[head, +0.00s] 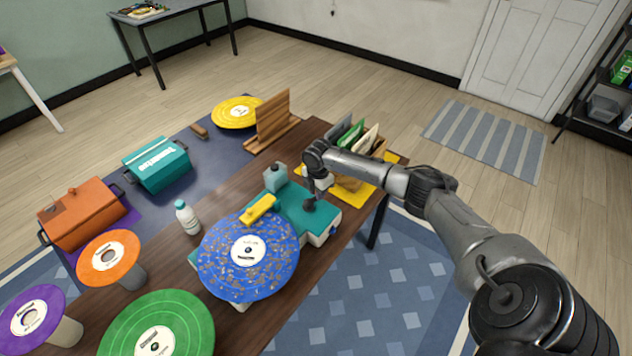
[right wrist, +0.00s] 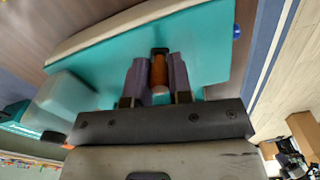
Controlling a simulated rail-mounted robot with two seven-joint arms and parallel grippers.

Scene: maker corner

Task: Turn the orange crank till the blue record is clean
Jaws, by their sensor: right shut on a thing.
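The blue record (head: 249,256) with a white label lies flat on the teal record-cleaning machine (head: 297,208), its surface covered in brownish specks. A yellow arm (head: 259,208) reaches over the record's far edge. My right gripper (head: 313,199) is at the machine's right end. In the right wrist view, my right gripper (right wrist: 158,82) is shut on the orange crank (right wrist: 159,72), whose handle stands between the two fingers above the teal top. In the head view the crank is hidden by the gripper. My left gripper is not in view.
A white bottle (head: 187,217) stands left of the machine. Orange (head: 108,256), green (head: 160,330), purple (head: 30,318) and yellow (head: 237,112) records sit around the table. A wooden rack (head: 272,120) and a crate of sleeves (head: 354,137) stand behind the machine.

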